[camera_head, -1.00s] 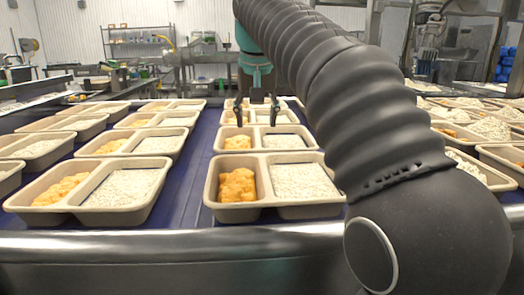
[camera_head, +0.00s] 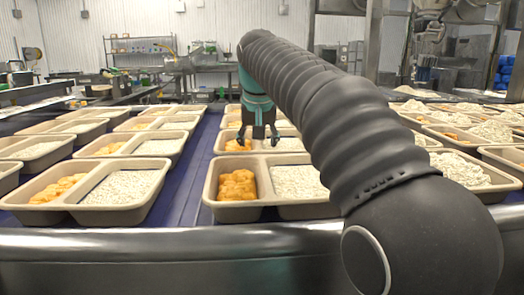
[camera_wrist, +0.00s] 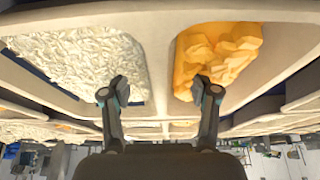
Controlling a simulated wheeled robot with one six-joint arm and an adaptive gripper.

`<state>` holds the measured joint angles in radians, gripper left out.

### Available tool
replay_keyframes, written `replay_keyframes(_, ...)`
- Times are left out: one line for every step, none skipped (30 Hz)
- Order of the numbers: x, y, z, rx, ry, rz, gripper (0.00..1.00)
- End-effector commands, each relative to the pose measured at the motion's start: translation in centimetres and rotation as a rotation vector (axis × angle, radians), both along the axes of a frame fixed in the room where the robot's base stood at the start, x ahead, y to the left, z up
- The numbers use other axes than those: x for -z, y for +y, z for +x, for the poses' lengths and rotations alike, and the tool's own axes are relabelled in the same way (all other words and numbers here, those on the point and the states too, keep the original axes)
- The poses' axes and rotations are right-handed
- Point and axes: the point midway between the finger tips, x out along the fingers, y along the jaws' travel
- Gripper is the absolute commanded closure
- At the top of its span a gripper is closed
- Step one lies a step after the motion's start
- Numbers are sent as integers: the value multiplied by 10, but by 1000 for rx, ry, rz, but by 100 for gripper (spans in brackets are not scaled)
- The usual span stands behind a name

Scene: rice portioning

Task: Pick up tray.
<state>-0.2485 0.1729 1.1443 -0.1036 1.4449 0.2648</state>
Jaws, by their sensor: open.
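My gripper (camera_head: 257,143) is open and empty, its two fingers pointing down over the second tray (camera_head: 219,144) of the middle row, just behind the front tray (camera_head: 240,211). Both are beige with two compartments, orange food on the left and white rice on the right. In the wrist view, my gripper (camera_wrist: 163,91) has one finger before the rice and the other before the orange food, either side of the divider of a tray (camera_wrist: 160,35). I cannot tell whether the fingers touch it. My arm hides part of the middle row.
The left row has similar filled trays, including a near tray (camera_head: 60,213). More trays with rice (camera_head: 460,170) stand at the right. A strip of blue belt (camera_head: 185,190) is bare between the left and middle rows. A metal rail (camera_head: 150,260) runs along the front.

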Motion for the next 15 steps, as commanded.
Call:
replay_keyframes(0,0,0,0,0,0,47)
replay_keyframes(0,0,0,0,0,0,55)
replay_keyframes(0,0,0,0,0,0,65)
replay_keyframes(0,0,0,0,0,0,72)
replay_keyframes(0,0,0,0,0,0,80)
replay_keyframes(0,0,0,0,1,0,90)
replay_keyframes(0,0,0,0,1,0,97)
replay_keyframes(0,0,0,0,1,0,100)
replay_keyframes(0,0,0,0,1,0,100)
replay_keyframes(0,0,0,0,0,0,100)
replay_keyframes(0,0,0,0,0,0,100)
replay_keyframes(0,0,0,-1,0,0,100)
replay_keyframes(0,0,0,-1,1,0,100)
replay_keyframes(0,0,0,-1,1,0,100)
replay_keyframes(0,0,0,-1,1,0,100)
